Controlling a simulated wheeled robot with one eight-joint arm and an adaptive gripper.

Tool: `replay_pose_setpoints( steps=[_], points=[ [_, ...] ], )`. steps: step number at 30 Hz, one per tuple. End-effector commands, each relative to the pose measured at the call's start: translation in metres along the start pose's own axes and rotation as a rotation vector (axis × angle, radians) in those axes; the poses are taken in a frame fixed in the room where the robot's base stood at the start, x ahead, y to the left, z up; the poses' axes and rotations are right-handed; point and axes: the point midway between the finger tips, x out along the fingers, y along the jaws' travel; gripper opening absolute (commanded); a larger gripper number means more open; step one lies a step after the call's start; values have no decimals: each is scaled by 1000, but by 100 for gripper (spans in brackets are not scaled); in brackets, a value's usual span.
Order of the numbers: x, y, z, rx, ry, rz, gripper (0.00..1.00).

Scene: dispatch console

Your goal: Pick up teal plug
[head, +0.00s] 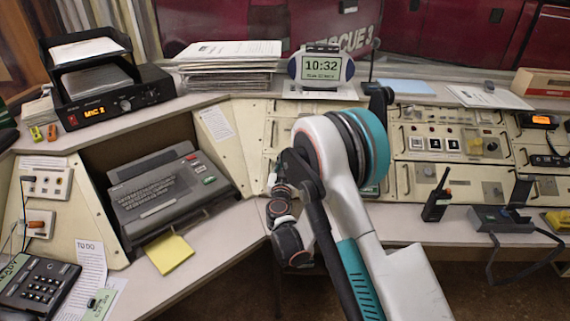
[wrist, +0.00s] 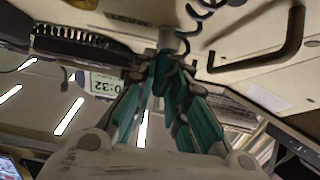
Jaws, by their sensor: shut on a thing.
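My gripper (wrist: 166,82) shows in the wrist view, with its two fingers drawn together at the tips. A teal piece (wrist: 160,70), which I take to be the teal plug, is between the tips. It is hard to tell apart from the teal parts of the fingers, and most of it is hidden. A grey cylinder (wrist: 172,42) is just beyond the tips; I cannot tell whether it touches the plug. In the head view my arm hides the gripper and the plug.
In the head view a clock (head: 321,68) stands on the ledge. A handheld radio (head: 437,202) stands on the desk to the right. A yellow note (head: 170,254) lies at left.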

Motion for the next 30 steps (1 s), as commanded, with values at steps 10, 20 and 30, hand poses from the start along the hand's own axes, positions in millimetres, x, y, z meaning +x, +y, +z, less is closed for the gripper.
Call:
replay_pose_setpoints(
  steps=[10, 20, 30],
  points=[
    [0, 0, -48, 0, 0, 0, 0],
    [0, 0, -139, 0, 0, 0, 0],
    [0, 0, -192, 0, 0, 0, 0]
  ],
)
